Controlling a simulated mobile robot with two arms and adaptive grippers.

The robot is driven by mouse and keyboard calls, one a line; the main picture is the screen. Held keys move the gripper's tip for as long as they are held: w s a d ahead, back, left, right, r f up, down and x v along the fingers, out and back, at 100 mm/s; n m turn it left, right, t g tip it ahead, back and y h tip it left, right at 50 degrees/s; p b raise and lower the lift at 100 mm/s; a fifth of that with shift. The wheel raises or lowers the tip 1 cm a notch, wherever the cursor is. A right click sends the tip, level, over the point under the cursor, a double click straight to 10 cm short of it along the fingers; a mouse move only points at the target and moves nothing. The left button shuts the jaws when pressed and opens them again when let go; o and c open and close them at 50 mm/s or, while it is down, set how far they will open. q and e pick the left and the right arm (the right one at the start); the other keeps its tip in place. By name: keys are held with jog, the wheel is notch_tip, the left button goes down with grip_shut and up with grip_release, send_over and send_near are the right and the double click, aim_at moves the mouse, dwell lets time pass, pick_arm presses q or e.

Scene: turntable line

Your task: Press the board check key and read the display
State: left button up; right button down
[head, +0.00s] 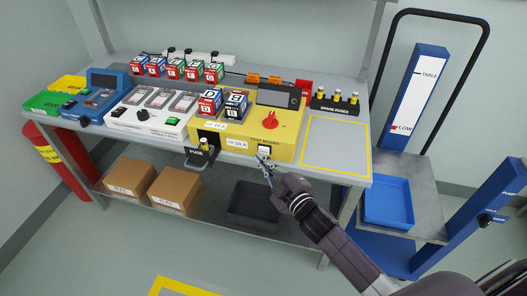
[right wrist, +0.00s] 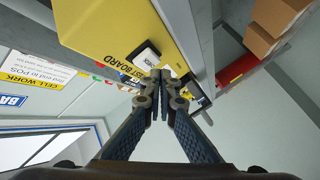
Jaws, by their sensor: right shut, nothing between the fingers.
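The yellow test board (head: 284,146) stands on the bench, with a red knob (head: 270,120) and two cubes on top. Its dark display (head: 272,95) is at the back; I cannot read anything on it. A white key (head: 264,150) sits on its front face near the right end. My right gripper (head: 262,160) is shut and empty, with its tips at the key's lower edge. In the right wrist view the shut fingertips (right wrist: 160,76) are right beside the white key (right wrist: 147,54); I cannot tell whether they touch it. My left gripper is not in view.
A black fuse bracket (head: 200,157) juts from the bench front left of my gripper. A white charger-like unit (head: 146,118) and a blue device (head: 105,100) stand further left. A yellow-framed empty area (head: 336,145) lies right. A blue-tray cart (head: 388,203) stands beside the bench.

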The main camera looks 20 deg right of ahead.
jog(key=shift+w+d, duration=0.15)
jog(key=shift+w, duration=0.15)
jog(key=shift+w+d, duration=0.3)
jog(key=shift+w, duration=0.1)
dwell(0.7)
jog(key=shift+s, duration=0.1)
jog(key=shift+s+a+p, duration=0.35)
jog(key=shift+s+a, duration=0.15)
jog(key=shift+s, duration=0.2)
jog(key=s+a, duration=0.1)
jog(key=s, duration=0.1)
jog(key=s+a+p, duration=0.1)
jog(key=s, duration=0.1)
jog(key=shift+a, duration=0.4)
jog(key=shift+f, duration=0.1)
dwell(0.7)
